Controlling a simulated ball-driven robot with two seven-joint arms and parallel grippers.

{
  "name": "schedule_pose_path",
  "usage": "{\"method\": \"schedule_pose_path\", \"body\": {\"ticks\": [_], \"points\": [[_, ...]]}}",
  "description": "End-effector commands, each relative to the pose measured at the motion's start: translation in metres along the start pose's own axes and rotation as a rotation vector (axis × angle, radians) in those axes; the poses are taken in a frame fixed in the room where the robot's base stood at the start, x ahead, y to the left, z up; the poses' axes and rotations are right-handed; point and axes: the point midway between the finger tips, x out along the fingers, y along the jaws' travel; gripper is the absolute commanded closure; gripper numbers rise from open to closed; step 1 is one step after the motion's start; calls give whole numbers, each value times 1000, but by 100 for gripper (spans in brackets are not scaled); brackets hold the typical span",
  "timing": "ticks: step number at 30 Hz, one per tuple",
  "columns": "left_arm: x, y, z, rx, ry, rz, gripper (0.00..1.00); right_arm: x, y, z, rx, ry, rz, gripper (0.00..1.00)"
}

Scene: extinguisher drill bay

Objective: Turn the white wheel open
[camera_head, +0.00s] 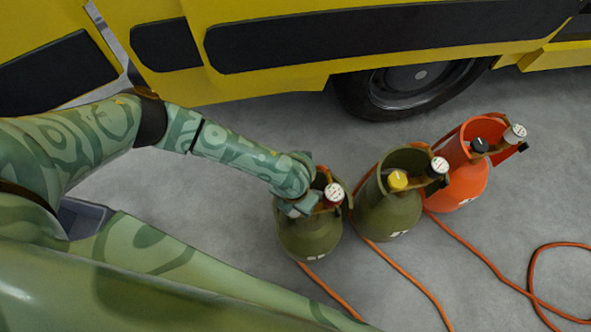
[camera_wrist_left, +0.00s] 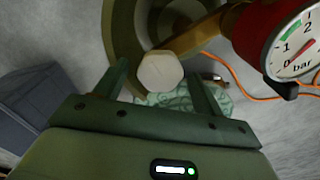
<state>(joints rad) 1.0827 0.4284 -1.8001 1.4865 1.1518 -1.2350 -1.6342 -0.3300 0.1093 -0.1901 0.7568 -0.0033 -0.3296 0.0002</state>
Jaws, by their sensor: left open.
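The white wheel (camera_wrist_left: 161,71) shows in the left wrist view as a pale faceted knob at the valve of the left olive cylinder (camera_head: 309,236). My left gripper (camera_head: 312,201) is over the top of this cylinder in the head view and hides the wheel there. In the left wrist view the jaws are open, with one finger on either side of the wheel. I cannot tell whether they touch it. A red-bodied gauge (camera_head: 334,193) sits beside the wheel; its white dial (camera_wrist_left: 294,45) fills the wrist view's upper right. My right gripper is out of view.
Right of it stand an olive cylinder with a yellow wheel (camera_head: 398,181) and an orange cylinder with a black wheel (camera_head: 480,146). Orange hoses (camera_head: 478,252) run over the grey floor. A yellow vehicle (camera_head: 285,84) stands behind. A grey box (camera_wrist_left: 38,112) is at the wrist view's left.

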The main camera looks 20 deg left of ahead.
Motion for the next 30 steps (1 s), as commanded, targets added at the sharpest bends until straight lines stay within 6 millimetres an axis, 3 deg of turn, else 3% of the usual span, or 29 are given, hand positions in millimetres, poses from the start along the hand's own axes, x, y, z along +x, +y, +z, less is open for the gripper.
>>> {"method": "schedule_pose_path", "body": {"ticks": [8, 13, 23, 30], "points": [[1, 0, 0, 0, -1, 0, 31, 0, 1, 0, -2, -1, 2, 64], [1, 0, 0, 0, -1, 0, 75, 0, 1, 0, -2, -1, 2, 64], [0, 0, 0, -27, -2, 0, 76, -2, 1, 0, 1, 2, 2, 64], [-2, 0, 0, -148, -3, 1, 75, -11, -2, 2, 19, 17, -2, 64]]}}
